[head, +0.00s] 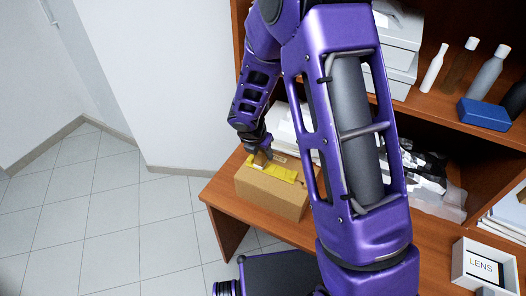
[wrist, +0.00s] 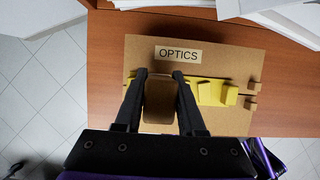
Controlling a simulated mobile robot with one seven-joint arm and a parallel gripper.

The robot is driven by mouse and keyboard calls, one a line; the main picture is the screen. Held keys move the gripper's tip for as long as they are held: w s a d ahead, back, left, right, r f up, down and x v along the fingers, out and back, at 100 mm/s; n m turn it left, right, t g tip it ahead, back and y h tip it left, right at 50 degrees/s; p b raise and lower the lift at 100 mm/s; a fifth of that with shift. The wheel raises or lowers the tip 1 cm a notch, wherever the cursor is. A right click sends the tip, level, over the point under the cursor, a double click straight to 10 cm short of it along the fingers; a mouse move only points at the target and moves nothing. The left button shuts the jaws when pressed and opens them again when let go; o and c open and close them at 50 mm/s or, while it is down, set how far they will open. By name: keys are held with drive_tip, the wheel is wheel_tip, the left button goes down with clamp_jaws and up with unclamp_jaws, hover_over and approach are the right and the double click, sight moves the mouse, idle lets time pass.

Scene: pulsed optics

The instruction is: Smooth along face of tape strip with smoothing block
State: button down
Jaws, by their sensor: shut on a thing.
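A cardboard box (head: 268,194) stands at the left end of the wooden surface. In the wrist view its top face (wrist: 195,125) fills the middle, with an OPTICS label (wrist: 178,54). A yellow tape strip (wrist: 206,92) runs left to right across the top; it also shows in the head view (head: 286,173). A tape part (wrist: 231,93) right of my gripper looks raised. My gripper (wrist: 162,76) is shut on a brown smoothing block (wrist: 160,102) over the strip, hiding its middle. I cannot tell whether the block touches the tape. In the head view, my gripper (head: 263,149) is above the box.
The wooden surface (wrist: 108,38) continues behind and right of the box. White papers (wrist: 165,4) lie behind it. A white LENS box (head: 484,265) stands at the right. The upper shelf holds bottles (head: 488,75) and a blue box (head: 484,114). Open tiled floor lies left.

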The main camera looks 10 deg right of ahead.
drive_tip(key=shift+f, duration=0.3)
drive_tip(key=s+d, duration=0.1)
drive_tip(key=d, duration=0.1)
drive_tip(key=s+d+b, duration=0.1)
drive_tip(key=s+d, duration=0.1)
drive_tip(key=s+d+b, duration=0.1)
drive_tip(key=d, duration=0.1)
drive_tip(key=shift+s, duration=0.15)
drive_tip(key=shift+a, duration=0.1)
drive_tip(key=shift+r, duration=0.1)
drive_tip(key=w+a, duration=0.1)
drive_tip(key=w+a+p, duration=0.1)
drive_tip(key=a, duration=0.1)
drive_tip(key=w+a+p, duration=0.1)
drive_tip(key=a, duration=0.1)
drive_tip(key=shift+w, duration=0.3)
drive_tip(key=shift+w+a+f, duration=0.2)
drive_tip(key=shift+w+a, duration=0.1)
drive_tip(key=shift+a, duration=0.15)
drive_tip(key=shift+r, duration=0.1)
